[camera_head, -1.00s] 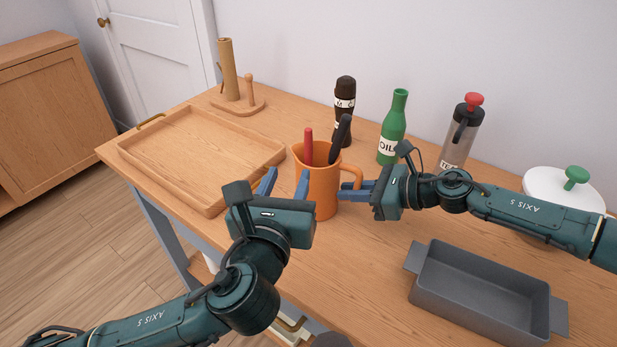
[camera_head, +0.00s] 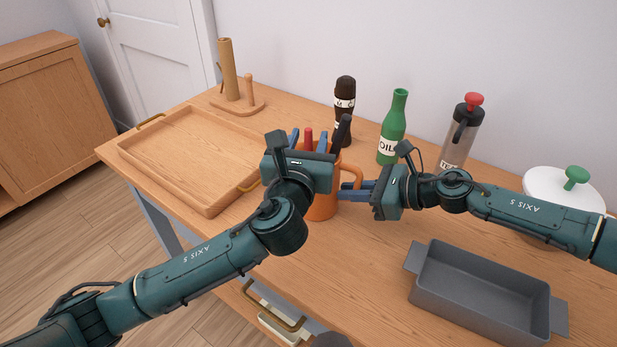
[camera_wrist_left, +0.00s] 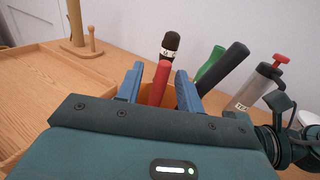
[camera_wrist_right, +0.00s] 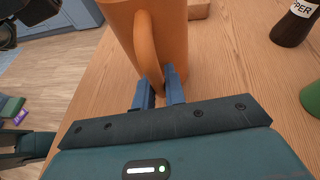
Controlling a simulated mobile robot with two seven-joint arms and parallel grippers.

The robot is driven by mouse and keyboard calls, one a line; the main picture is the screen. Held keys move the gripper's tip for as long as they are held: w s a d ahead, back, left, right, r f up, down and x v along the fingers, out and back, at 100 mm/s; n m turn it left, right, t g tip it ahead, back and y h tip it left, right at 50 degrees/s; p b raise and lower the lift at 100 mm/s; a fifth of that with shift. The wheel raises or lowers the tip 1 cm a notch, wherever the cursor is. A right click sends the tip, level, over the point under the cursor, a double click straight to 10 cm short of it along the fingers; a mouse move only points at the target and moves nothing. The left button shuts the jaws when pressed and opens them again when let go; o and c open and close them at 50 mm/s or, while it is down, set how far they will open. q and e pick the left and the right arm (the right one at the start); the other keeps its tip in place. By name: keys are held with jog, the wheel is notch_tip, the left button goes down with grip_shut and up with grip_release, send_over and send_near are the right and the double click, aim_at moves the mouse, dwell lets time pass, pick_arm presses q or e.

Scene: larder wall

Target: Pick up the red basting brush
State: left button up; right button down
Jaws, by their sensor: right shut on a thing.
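The red basting brush stands in the orange jug, with its red handle (camera_head: 308,139) showing above the rim; it also shows in the left wrist view (camera_wrist_left: 158,84). My left gripper (camera_head: 308,137) is open above the jug, with one blue finger on each side of the red handle. The orange jug (camera_head: 322,205) stands on the table, partly hidden behind my left gripper. My right gripper (camera_wrist_right: 160,88) is shut on the jug's handle (camera_wrist_right: 146,50). A black-handled utensil (camera_head: 342,132) also stands in the jug, right of the brush.
A wooden tray (camera_head: 208,208) lies to the left, and a wooden roll holder (camera_head: 230,75) stands behind it. A pepper mill (camera_head: 344,100), green oil bottle (camera_head: 393,128) and grey press (camera_head: 460,135) stand behind the jug. A grey baking dish (camera_head: 480,300) sits front right.

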pick_arm(q)
jog(key=shift+w, duration=0.25)
jog(key=shift+c, duration=0.5)
grip_shut()
